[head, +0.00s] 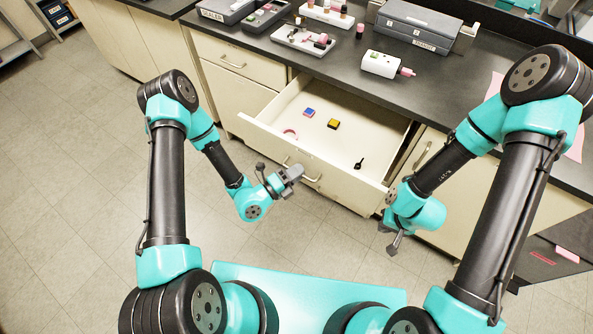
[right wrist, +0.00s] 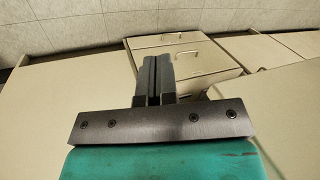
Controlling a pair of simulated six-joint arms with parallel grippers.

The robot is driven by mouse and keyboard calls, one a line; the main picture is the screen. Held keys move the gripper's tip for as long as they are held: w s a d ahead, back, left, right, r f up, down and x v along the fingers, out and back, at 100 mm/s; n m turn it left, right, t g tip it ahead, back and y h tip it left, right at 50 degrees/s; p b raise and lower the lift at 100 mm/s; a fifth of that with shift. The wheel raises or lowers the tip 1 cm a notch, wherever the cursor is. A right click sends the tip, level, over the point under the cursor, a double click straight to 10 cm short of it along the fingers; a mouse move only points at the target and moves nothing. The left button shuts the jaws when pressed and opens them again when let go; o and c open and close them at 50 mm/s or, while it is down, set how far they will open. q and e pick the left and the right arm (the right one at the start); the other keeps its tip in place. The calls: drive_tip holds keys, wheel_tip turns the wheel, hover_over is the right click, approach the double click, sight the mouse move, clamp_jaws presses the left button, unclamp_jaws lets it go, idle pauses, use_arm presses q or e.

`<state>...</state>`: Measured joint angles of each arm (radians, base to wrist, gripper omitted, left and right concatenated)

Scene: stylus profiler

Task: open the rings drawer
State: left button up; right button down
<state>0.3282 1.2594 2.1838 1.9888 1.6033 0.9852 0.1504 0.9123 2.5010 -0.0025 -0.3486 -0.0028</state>
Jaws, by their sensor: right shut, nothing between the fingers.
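A wide cream drawer (head: 345,173) stands pulled out from the cabinet under the dark bench. No label on it is readable. Inside are a pink curved piece (head: 290,132), a blue and red block (head: 309,113), a yellow and black block (head: 333,124) and a small black item (head: 359,163). My left gripper (head: 293,172) is in front of the drawer, close to its bar handle (head: 311,178); contact and finger opening cannot be made out. My right gripper (head: 393,246) is low, right of the drawer front, away from it; the right wrist view shows its fingers (right wrist: 155,76) shut and empty.
The bench top (head: 340,75) holds a white tray (head: 303,40), a white device with a pink tip (head: 385,66) and a grey case (head: 418,24). A closed drawer (head: 238,66) lies left of the open one. Floor (head: 80,200) at left is clear.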

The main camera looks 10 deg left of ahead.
use_arm(q)
drive_tip(key=o, duration=0.3)
drive_tip(key=v, duration=1.7)
drive_tip(key=shift+a, duration=0.15)
drive_tip(key=shift+s, duration=0.15)
